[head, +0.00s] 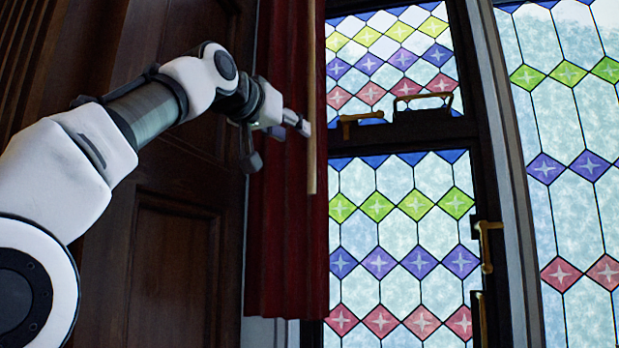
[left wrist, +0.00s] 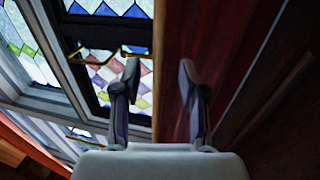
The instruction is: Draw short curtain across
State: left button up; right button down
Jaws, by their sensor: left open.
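The short curtain (head: 285,215) is dark red and hangs gathered in folds at the left side of the stained-glass window. A pale thin rod (head: 311,90) hangs upright along its right edge. My left gripper (head: 292,128) is in front of the curtain, close to the rod. In the left wrist view the gripper (left wrist: 158,82) is open, and the curtain (left wrist: 215,50) fills the space behind its right finger. The curtain's edge shows between the two fingers. I cannot tell whether either finger touches the cloth or rod. My right gripper is not in view.
The window (head: 400,200) has coloured diamond panes in dark frames. Brass handles stick out at its crossbar (head: 422,99) and right side (head: 487,245). Dark wood panelling (head: 170,240) stands left of the curtain. The window area right of the curtain is uncovered.

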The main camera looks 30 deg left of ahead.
aim_at(310, 147)
pick_arm(q)
jog(key=w+p, duration=0.7)
jog(key=p, duration=0.2)
jog(key=shift+w+a+f, duration=0.1)
jog(key=shift+w, duration=0.3)
jog(key=shift+w+f+p, duration=0.15)
jog(key=shift+w+p, duration=0.1)
jog(key=shift+p, duration=0.05)
jog(key=shift+w+f, duration=0.2)
jog(key=shift+f, duration=0.1)
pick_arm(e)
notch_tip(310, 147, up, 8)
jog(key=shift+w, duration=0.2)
pick_arm(q)
grip_shut()
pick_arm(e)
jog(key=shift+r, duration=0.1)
